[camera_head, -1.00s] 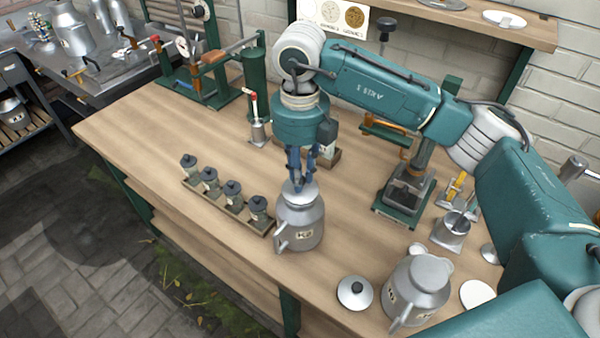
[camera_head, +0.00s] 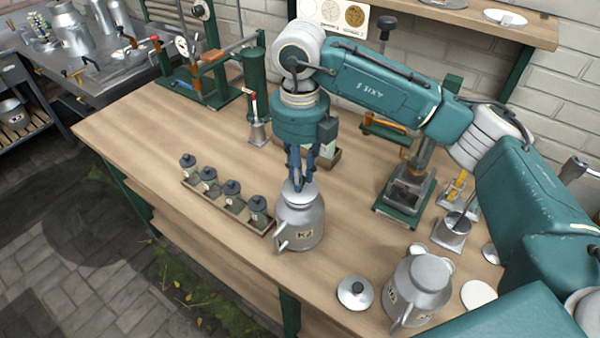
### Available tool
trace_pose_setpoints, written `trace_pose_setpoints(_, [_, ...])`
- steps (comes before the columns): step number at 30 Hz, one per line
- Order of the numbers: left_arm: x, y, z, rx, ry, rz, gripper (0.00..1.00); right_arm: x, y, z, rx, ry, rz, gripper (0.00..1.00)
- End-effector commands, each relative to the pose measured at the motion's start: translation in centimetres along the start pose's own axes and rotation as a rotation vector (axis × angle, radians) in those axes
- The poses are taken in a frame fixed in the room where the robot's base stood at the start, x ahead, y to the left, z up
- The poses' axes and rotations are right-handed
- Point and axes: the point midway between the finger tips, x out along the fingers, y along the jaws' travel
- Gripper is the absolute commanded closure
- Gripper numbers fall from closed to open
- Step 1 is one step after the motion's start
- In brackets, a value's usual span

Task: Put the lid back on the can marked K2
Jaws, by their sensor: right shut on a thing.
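The metal can marked K2 (camera_head: 301,226) stands upright near the front edge of the wooden bench, its label and spout facing the front. My right gripper (camera_head: 299,183) points straight down over its mouth, shut on a pale grey lid (camera_head: 291,198). The lid is at the can's mouth and looks level. The fingers hide its knob and part of its top, and I cannot tell whether it is fully seated. My left gripper is not in view.
A second can (camera_head: 418,285) stands at the front right, beside a loose lid with a dark knob (camera_head: 355,292). A wooden rack (camera_head: 245,222) with several small lidded jars is close to the left of K2. A green press (camera_head: 405,195) stands to the right.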

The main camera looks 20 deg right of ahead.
Motion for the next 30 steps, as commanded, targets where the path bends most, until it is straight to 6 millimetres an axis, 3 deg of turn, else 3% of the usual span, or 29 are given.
trace_pose_setpoints(30, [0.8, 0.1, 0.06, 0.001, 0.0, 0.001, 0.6, 0.32, -0.01, 0.01, 0.0, 0.0, 0.0, 1.0])
